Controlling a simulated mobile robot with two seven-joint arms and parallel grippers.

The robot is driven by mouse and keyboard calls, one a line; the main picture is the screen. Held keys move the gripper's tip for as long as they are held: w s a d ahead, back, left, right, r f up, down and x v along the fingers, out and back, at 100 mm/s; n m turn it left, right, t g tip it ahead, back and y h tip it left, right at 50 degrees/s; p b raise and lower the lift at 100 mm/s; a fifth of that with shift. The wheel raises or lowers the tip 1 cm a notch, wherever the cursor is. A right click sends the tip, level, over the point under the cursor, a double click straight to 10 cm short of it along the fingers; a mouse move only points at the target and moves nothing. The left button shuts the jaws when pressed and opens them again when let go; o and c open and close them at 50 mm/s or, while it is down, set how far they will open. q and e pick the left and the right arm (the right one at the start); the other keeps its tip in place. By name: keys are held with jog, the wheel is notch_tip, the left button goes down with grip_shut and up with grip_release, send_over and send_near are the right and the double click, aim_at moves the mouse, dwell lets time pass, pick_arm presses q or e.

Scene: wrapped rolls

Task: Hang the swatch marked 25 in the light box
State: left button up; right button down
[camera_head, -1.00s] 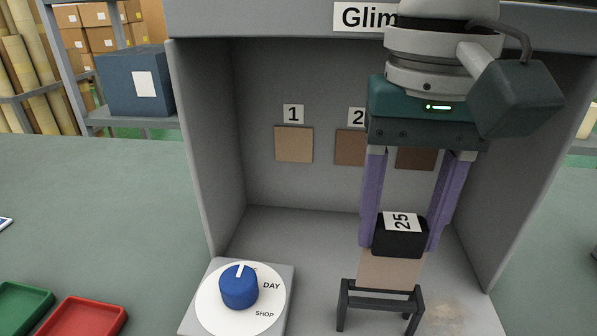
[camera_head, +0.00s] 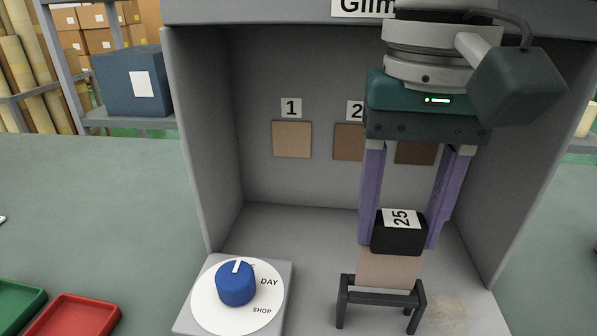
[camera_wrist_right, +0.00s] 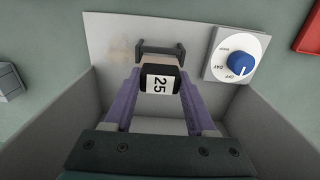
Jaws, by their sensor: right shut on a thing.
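The swatch marked 25 is a tan panel (camera_head: 389,269) under a black block (camera_head: 398,238) with a white 25 label. My right gripper (camera_head: 403,235) is shut on the black block, one purple finger on each side. In the right wrist view the block (camera_wrist_right: 161,82) also sits between the fingers. The tan panel hangs down behind the top bar of a small dark stand (camera_head: 382,297); whether they touch I cannot tell. The grey light box (camera_head: 205,130) stands around them. My left gripper is not in view.
Brown sample squares hang on the box's back wall, among them one under label 1 (camera_head: 292,139) and one under label 2 (camera_head: 348,142). A blue dial (camera_head: 236,283) stands at the front left. A red tray (camera_head: 70,316) and a green tray (camera_head: 18,300) lie left.

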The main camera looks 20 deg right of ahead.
aim_at(392, 256)
jog(key=shift+f+b, duration=1.45)
jog(key=shift+f, duration=0.05)
jog(key=shift+s+a+f+b, duration=0.15)
jog(key=shift+s+f+b, duration=0.05)
jog(key=shift+f+b, duration=0.8)
jog(key=shift+s+a+f, duration=0.1)
jog(key=shift+f, duration=0.15)
jog(key=c, duration=0.6)
grip_release()
jog(key=shift+s+a, duration=0.1)
jog(key=shift+a, duration=0.05)
jog(key=o, duration=0.5)
jog(key=shift+f+b, duration=0.2)
jog(key=shift+b, duration=0.1)
jog(key=shift+c, duration=0.2)
jog(key=shift+r, duration=0.1)
